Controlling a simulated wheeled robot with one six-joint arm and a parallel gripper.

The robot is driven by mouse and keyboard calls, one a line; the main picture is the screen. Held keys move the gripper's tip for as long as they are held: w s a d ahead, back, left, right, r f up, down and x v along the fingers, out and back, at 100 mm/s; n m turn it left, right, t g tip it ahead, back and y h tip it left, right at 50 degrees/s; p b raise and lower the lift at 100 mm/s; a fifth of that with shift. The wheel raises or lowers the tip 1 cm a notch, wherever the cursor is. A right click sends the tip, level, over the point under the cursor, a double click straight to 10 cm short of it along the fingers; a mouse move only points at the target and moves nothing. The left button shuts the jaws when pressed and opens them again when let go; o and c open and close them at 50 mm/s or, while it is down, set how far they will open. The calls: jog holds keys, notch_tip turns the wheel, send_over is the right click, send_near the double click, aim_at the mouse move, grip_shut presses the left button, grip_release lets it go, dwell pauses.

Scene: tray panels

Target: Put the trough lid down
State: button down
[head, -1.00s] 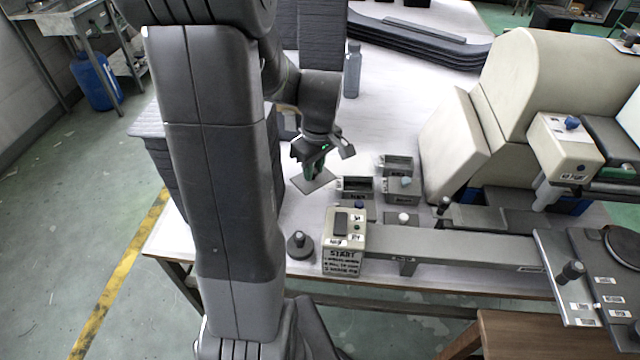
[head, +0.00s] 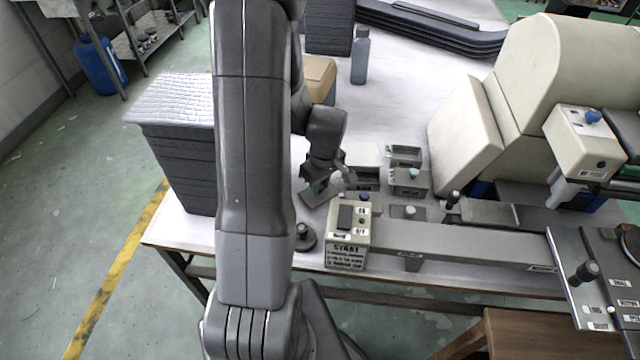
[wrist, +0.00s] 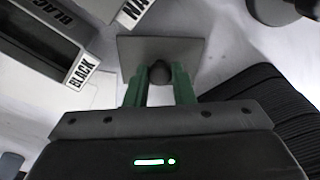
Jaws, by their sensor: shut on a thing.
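My gripper (head: 318,184) is shut on the dark round knob (wrist: 158,72) of a flat grey lid (wrist: 190,50). The green fingers stand on both sides of the knob in the wrist view. In the head view the lid (head: 313,196) is low over the white table, left of the control box. I cannot tell whether it touches the table. An open trough labelled BLACK (wrist: 40,47) lies at upper left in the wrist view, beside the lid and not under it. In the head view my gripper partly hides the nearest trough.
The START control box (head: 347,252) and a dark round knobbed weight (head: 305,238) stand close by at the front edge. Other small troughs (head: 408,180) are to the right. A dark ribbed stack (head: 180,160) stands left. A grey bottle (head: 360,58) is behind.

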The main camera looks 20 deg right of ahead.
aim_at(324, 196)
jog(key=shift+f, duration=0.2)
jog(key=shift+f, duration=0.15)
jog(key=c, duration=1.2)
grip_release()
jog(key=shift+c, duration=0.2)
notch_tip(324, 196, up, 12)
jog(key=s, duration=0.1)
jog(key=shift+s+d, duration=0.25)
